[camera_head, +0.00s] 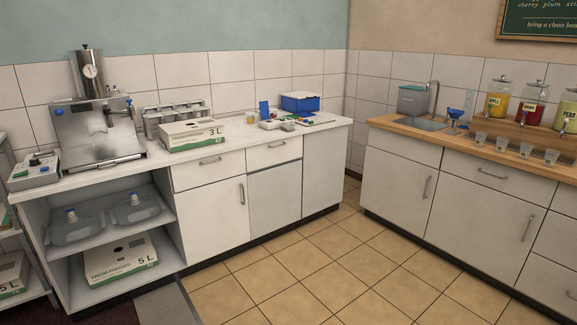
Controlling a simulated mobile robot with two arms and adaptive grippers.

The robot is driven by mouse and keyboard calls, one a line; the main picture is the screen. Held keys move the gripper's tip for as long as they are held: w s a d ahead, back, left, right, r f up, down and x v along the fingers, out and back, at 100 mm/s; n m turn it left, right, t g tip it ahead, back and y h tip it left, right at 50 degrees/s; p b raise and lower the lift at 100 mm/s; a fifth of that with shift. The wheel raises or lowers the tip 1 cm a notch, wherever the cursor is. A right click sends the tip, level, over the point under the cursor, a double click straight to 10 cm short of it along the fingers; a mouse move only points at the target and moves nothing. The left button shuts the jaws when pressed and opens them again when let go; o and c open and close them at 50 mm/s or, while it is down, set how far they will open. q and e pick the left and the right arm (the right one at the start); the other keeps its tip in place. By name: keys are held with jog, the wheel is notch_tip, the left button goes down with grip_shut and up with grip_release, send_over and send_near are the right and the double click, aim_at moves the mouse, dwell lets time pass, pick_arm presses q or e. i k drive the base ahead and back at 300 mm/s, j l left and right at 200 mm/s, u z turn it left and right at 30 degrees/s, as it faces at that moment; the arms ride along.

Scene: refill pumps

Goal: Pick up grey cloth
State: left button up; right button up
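I cannot make out a grey cloth for certain in the head view. Neither of my grippers is in view. Small items (272,125) lie on the white counter (235,141) near a blue box (300,102), too small to tell apart. A grey-green container (412,100) stands by the sink (425,124) on the wooden counter (480,149).
A steel machine (95,135) and a white 3 L box (193,134) stand on the white counter. Clear jugs (138,208) and a 5 L box (122,260) sit on shelves below. Cups (503,143) and dispensers (532,103) line the wooden counter. The tiled floor (330,262) is clear.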

aim_at(286, 127)
jog(key=i, duration=3.05)
